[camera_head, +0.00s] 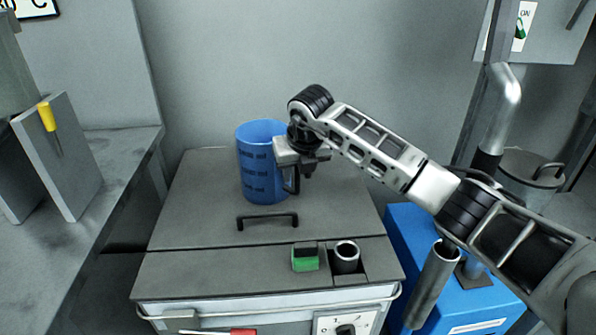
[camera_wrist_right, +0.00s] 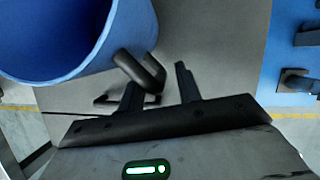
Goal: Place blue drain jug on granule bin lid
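The blue drain jug (camera_head: 262,170) stands upright on the grey granule bin lid (camera_head: 200,215), towards the back, behind the lid's handle. Its dark handle (camera_head: 291,181) is on its right side. My right gripper (camera_head: 306,170) is just right of the jug, by the handle. In the right wrist view, the jug (camera_wrist_right: 75,72) fills the upper left. Its handle (camera_wrist_right: 145,72) reaches towards the space between the fingers of the right gripper (camera_wrist_right: 158,88). The fingers are apart and do not clamp it. My left gripper is out of view.
A black bar handle (camera_head: 267,219) lies in front of the jug. A green-and-black block (camera_head: 305,258) and a round dark socket (camera_head: 346,257) sit on the front strip. A blue box (camera_head: 415,235) stands right, a grey bench (camera_head: 110,165) left. The wall is behind.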

